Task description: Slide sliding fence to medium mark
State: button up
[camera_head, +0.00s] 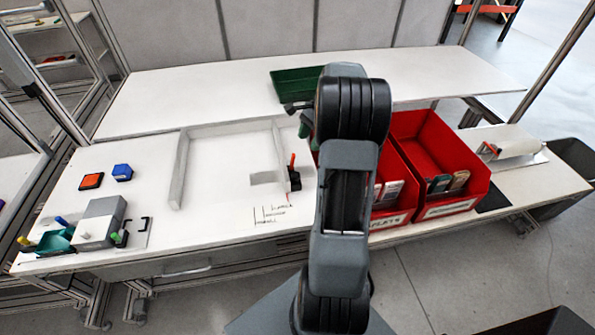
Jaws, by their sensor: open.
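A low white frame stands on the white table, with a left wall (179,170), a back wall and a right wall. The right wall (279,148) seems to be the sliding fence; a black clamp with an orange-red handle (293,176) stands at its near end. Handwritten size marks (270,216) with short lines are on the table in front of it; the words are too small to read surely. My gripper (300,117) shows only partly, left of my dark wrist, above the table's back part. It is open and apart from the fence. My arm hides the table behind it.
Two red bins (437,150) with packages stand right of my arm. A green tray (291,84) lies behind the frame. The table inside the frame is mostly clear.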

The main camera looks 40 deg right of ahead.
aim_at(297, 174)
jog(key=x, duration=1.3)
jog(key=shift+f, duration=0.1)
grip_shut()
